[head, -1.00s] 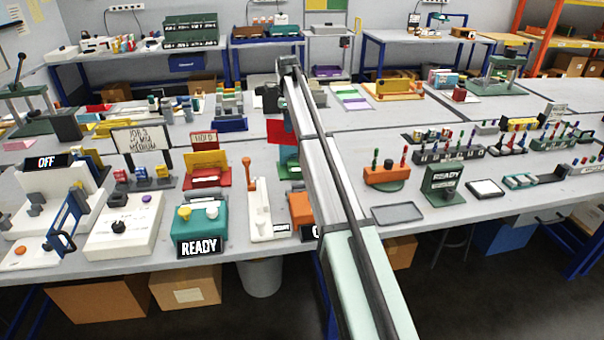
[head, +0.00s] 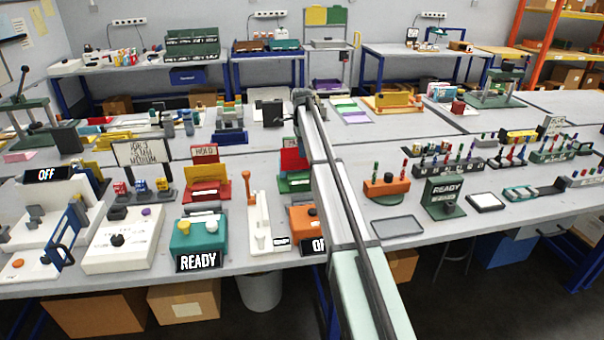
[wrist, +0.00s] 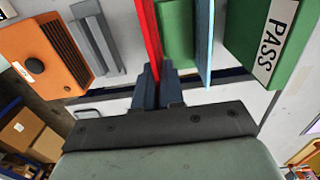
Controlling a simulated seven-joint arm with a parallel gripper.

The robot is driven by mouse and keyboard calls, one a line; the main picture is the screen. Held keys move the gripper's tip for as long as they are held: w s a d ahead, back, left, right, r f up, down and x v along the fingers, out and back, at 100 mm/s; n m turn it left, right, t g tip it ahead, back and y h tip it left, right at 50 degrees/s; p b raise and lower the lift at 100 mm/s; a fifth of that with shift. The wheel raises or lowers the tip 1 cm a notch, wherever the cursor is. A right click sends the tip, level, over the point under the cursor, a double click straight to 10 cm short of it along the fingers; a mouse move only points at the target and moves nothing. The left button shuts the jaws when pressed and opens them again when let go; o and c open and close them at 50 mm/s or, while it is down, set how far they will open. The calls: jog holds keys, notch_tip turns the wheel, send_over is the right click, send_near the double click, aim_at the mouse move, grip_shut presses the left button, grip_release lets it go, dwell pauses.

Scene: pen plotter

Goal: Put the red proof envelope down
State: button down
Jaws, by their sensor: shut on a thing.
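The red proof envelope (head: 293,159) shows in the head view as a red sheet just left of my arm, upright at the green holder (head: 295,185). In the wrist view the envelope (wrist: 151,40) is seen edge-on as a thin red strip. My gripper (wrist: 157,78) is shut on its near edge. Beyond it are a green surface (wrist: 176,35) and a thin blue upright panel (wrist: 204,40). A green block marked PASS (wrist: 262,40) stands to the right. I cannot tell whether the envelope touches the holder's base. In the head view my arm hides the fingers.
A red holder with a HOLD sign (head: 205,154) stands to the left. An orange box (head: 303,217) and a white lever device (head: 260,222) stand nearer the front edge. An empty grey tray (head: 398,226) lies right of my arm. The orange box also shows in the wrist view (wrist: 45,55).

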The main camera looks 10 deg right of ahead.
aim_at(302, 167)
jog(key=shift+f, duration=3.9)
jog(key=c, duration=1.2)
grip_release()
jog(key=shift+f, duration=0.1)
jog(key=shift+c, duration=0.2)
notch_tip(302, 167, up, 12)
jog(key=shift+r, duration=0.15)
